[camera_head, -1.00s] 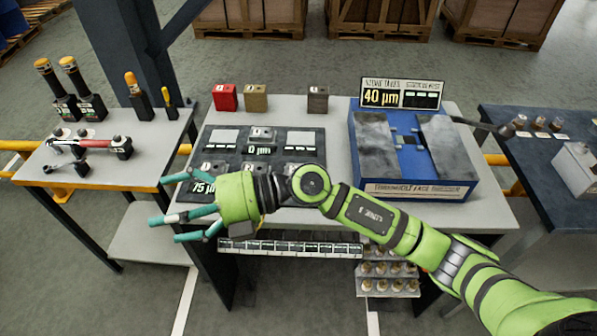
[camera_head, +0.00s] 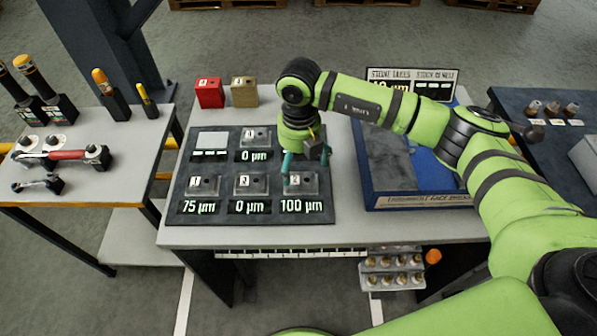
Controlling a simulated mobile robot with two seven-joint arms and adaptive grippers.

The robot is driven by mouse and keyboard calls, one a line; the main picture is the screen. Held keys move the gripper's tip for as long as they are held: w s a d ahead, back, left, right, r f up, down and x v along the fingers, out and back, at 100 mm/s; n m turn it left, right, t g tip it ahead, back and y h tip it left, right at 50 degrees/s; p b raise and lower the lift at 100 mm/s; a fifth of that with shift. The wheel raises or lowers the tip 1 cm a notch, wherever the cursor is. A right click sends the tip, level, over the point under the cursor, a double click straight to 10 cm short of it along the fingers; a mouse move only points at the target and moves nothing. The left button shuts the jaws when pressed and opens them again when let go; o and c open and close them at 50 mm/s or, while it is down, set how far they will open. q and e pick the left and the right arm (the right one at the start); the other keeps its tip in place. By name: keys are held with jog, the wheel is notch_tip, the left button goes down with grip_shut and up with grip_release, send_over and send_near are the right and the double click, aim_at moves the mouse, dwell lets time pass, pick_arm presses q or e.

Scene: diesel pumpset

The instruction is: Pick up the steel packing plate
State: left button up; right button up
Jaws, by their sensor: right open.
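Grey steel plates sit on a dark mat (camera_head: 187,215) on the grey table, above small number displays. The front row holds a left plate (camera_head: 204,187), a middle plate (camera_head: 249,184) and a right plate (camera_head: 300,186) over the 100 µm display. Another plate (camera_head: 256,138) is in the back row. I cannot tell which one is the steel packing plate. My right gripper (camera_head: 303,168) is open and points down over the front right plate. Its fingers partly cover that plate; contact is unclear. My left gripper is not in view.
A red block (camera_head: 209,93) and a brass block (camera_head: 244,91) stand behind the mat. A blue-edged fixture (camera_head: 420,197) is on the right, partly behind my right arm. A side table (camera_head: 87,210) with tools is on the left.

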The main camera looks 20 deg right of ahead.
aim_at(301, 180)
jog(key=shift+s+d+f+p, duration=0.1)
jog(key=shift+s+f+p, duration=0.45)
jog(key=shift+f+p, duration=0.3)
jog(key=shift+f, duration=0.9)
jog(key=shift+w+f+p, duration=0.2)
jog(key=shift+f+p, duration=0.1)
jog(key=shift+f, duration=0.65)
jog(key=c, duration=1.8)
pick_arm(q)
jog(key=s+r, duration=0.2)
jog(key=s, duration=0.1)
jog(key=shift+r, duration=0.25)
pick_arm(e)
jog(key=shift+c, duration=0.3)
